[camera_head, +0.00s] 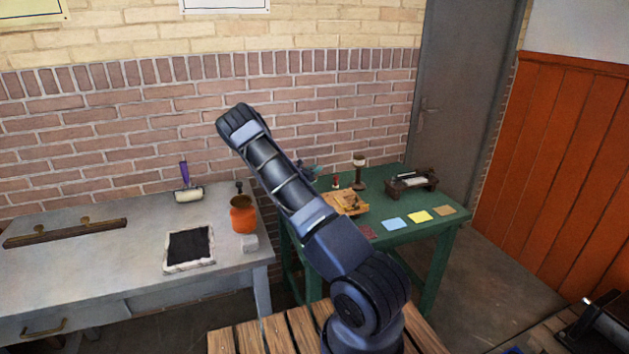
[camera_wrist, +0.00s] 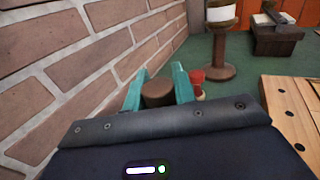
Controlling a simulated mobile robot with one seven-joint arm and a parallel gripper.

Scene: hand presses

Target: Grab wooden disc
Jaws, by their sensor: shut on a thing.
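In the wrist view, a dark brown wooden disc (camera_wrist: 157,93) sits between the two teal fingers of my gripper (camera_wrist: 158,88). The gripper is shut on it, with one finger on each side. The body of my gripper covers the disc's lower part. In the head view my arm hides most of the gripper and the disc; only a bit of teal shows near the back of the green table (camera_head: 402,236), by the brick wall.
Close right of the fingers stands a small red piece (camera_wrist: 197,78). Beyond it is a brown stand with a white band (camera_wrist: 221,13). A wooden board with holes (camera_wrist: 294,105) lies at right, a small press (camera_wrist: 275,36) behind. The brick wall (camera_wrist: 60,60) is close at left.

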